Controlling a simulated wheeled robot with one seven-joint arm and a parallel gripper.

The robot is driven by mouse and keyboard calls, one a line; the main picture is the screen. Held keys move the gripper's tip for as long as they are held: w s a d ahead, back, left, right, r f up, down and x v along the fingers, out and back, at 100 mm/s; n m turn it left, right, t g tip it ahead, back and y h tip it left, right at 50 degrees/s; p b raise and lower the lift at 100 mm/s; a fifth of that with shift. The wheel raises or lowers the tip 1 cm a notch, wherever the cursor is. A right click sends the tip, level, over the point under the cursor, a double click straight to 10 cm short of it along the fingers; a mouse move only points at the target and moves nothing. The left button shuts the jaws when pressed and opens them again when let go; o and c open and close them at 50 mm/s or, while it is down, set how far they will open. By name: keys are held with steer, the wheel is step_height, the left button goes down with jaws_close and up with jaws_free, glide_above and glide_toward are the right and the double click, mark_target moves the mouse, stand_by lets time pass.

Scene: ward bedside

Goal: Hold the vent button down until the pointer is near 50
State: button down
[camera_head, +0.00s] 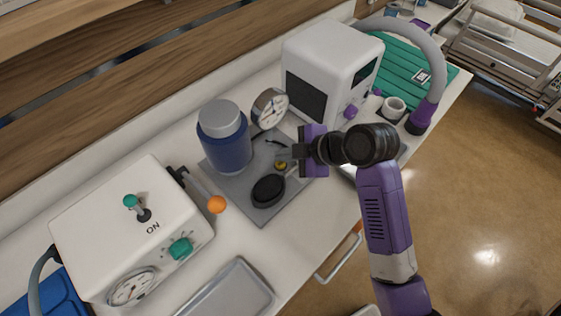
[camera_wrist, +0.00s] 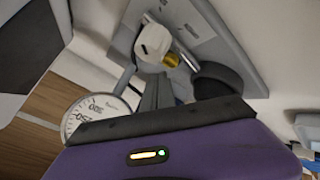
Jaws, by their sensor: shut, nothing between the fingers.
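The pressure gauge (camera_head: 270,108) is a round white dial beside the blue bottle (camera_head: 225,140). In the wrist view its dial (camera_wrist: 97,116) is partly covered by my gripper; its pointer cannot be read in either view. A small brass vent button (camera_head: 281,165) sits on the grey base plate (camera_head: 231,188), above a black oval pad (camera_head: 268,190). It shows as a gold cylinder in the wrist view (camera_wrist: 171,60), beside a white part (camera_wrist: 154,41). My gripper (camera_head: 284,154) is shut and empty, its tips right by the button. I cannot tell whether they touch it.
A white box with an ON switch (camera_head: 130,235) and orange-knobbed lever stands left. A metal tray (camera_head: 230,292) lies at the front.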

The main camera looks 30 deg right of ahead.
mark_target(284, 165)
steer(key=shift+f, duration=0.1)
steer(key=shift+f, duration=0.35)
steer(key=shift+f+b, duration=0.4)
steer(key=shift+b, duration=0.15)
stand_by(0.5)
steer(key=shift+r, duration=0.1)
stand_by(0.6)
steer(key=shift+r+p, duration=0.7)
steer(key=shift+r, duration=0.05)
step_height(284, 165, up, 5)
steer(key=p, duration=0.4)
stand_by(0.7)
